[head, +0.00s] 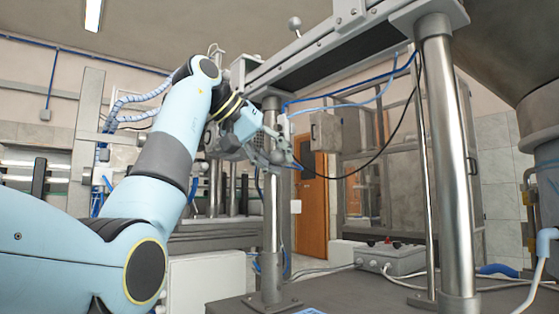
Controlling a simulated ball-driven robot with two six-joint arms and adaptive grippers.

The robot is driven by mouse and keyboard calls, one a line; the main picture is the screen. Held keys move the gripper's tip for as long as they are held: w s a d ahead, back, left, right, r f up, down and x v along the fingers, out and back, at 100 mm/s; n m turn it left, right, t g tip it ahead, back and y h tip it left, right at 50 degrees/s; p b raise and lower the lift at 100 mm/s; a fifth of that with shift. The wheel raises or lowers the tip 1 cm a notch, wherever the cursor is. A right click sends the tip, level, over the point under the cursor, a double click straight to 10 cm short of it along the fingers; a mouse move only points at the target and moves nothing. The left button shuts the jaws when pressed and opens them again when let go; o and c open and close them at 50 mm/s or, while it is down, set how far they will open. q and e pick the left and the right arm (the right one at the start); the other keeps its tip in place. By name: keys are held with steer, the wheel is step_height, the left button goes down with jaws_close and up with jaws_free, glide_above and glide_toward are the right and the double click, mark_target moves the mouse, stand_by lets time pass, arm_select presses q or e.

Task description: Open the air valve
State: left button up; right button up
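My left arm reaches in from the left, and its gripper (287,160) is at the middle of the picture, in front of the near-left metal post. The fingers are small and seen at an angle, so I cannot tell whether they are open or shut. Blue air hoses (340,94) run from under the overhead conveyor down toward a small pale fitting (284,127) just above the gripper. I cannot make out the air valve for certain; it may be at this fitting, partly hidden by the gripper. Whether the gripper touches it does not show. My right gripper is not in view.
A thick steel post (444,160) stands on the table (350,297) at right. A grey control box (392,258) with cables sits between the posts. The conveyor (325,45) passes overhead. A black cable (385,145) hangs right of the gripper. A metal hopper (525,80) is at far right.

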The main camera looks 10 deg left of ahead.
arm_select(q)
steer(key=o, duration=0.4)
steer(key=shift+s+a+r, duration=0.15)
steer(key=shift+a+r, duration=0.1)
steer(key=shift+a, duration=0.15)
steer(key=shift+o, duration=1)
steer(key=shift+d+f, duration=0.15)
steer(key=shift+d, duration=0.05)
steer(key=v, duration=1.2)
steer(key=shift+f, duration=0.1)
